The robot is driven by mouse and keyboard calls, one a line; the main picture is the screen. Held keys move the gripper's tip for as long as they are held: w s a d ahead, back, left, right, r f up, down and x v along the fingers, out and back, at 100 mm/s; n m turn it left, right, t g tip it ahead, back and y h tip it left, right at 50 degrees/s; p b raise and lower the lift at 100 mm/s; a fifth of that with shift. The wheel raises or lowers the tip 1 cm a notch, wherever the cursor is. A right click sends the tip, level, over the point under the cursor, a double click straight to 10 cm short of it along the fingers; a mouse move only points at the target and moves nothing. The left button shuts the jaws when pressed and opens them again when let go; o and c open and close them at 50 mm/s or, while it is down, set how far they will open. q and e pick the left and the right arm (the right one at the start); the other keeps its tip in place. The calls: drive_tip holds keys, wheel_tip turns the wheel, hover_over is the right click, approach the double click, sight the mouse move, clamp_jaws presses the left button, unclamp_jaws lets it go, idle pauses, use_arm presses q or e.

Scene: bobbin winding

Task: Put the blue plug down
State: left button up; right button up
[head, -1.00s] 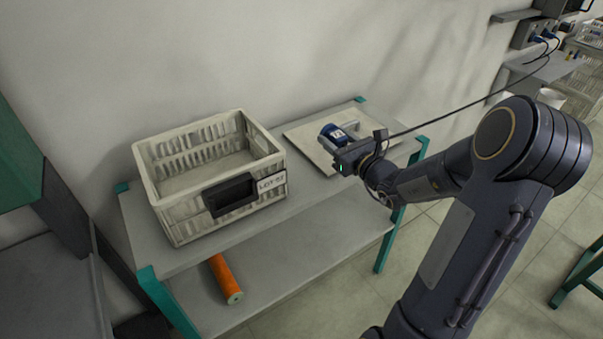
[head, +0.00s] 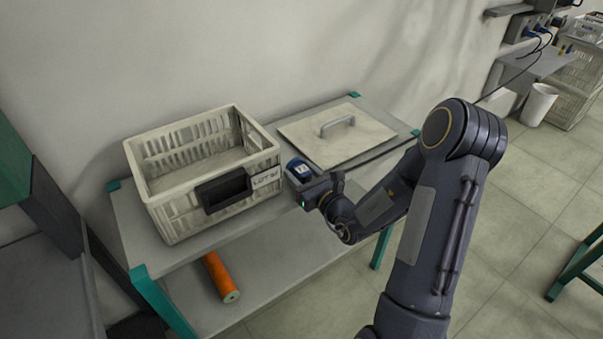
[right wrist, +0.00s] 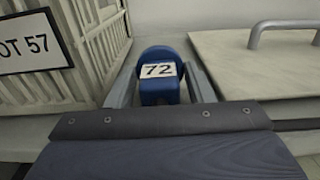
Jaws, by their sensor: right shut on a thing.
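The blue plug (head: 298,169) carries a white label, which reads 72 in the right wrist view (right wrist: 158,88). My right gripper (head: 306,181) is shut on the plug, with a finger on each side of it. The plug is over the table top (head: 262,232), in the gap between the crate and the board. I cannot tell whether it touches the table. My left gripper is not in view.
A cream crate (head: 165,217) with a lot label stands close on the left of the plug. A pale board (head: 365,147) with a grey handle (head: 338,123) lies on the right. An orange roll (head: 221,278) lies on the lower shelf.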

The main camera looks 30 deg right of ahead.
drive_tip(key=shift+f, duration=0.1)
drive_tip(key=o, duration=1.3)
